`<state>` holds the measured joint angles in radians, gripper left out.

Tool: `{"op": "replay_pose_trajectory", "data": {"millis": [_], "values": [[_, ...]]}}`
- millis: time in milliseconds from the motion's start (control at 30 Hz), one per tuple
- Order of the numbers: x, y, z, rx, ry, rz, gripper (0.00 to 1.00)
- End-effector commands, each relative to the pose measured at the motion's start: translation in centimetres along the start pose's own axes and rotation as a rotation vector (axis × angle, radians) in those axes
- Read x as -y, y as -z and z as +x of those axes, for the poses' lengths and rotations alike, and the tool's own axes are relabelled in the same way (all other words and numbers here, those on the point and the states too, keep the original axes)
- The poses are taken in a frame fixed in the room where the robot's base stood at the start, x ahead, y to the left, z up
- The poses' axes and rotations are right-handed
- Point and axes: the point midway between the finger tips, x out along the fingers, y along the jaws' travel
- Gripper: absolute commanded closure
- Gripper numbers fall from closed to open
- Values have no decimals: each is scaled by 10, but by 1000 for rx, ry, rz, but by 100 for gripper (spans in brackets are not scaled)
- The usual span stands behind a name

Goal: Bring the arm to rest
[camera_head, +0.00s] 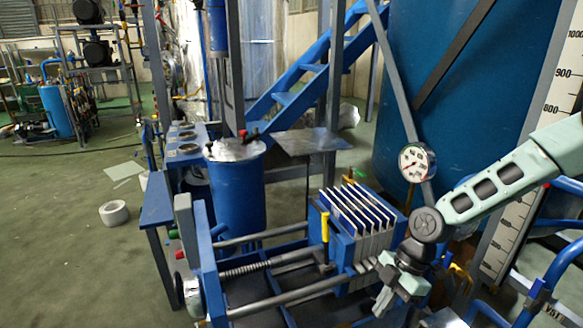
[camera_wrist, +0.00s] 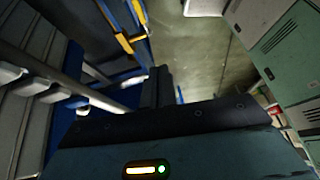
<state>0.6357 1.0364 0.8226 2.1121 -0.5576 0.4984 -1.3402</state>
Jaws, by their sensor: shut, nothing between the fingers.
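My gripper (camera_head: 383,303) is at the lower right of the head view, at the end of my pale green arm, which reaches in from the right edge. It points down beside the right end of the blue filter press with white plates (camera_head: 358,218). Its fingers are shut and hold nothing. In the wrist view my closed fingers (camera_wrist: 158,88) stand dark at the middle, above the gripper body. I cannot tell whether the gripper touches the press frame.
A pressure gauge (camera_head: 416,162) stands close to my arm. A large blue tank (camera_head: 455,80) and a white scale board (camera_head: 508,225) are behind it. A blue drum (camera_head: 237,195) stands left of the press.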

Motion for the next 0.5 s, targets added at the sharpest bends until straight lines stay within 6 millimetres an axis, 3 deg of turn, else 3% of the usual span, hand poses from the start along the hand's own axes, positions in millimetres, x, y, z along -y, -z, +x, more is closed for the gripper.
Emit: {"op": "replay_pose_trajectory", "data": {"millis": [233, 500], "values": [[43, 69, -41, 235, 66, 263, 100], [97, 143, -91, 415, -62, 617, 100]]}}
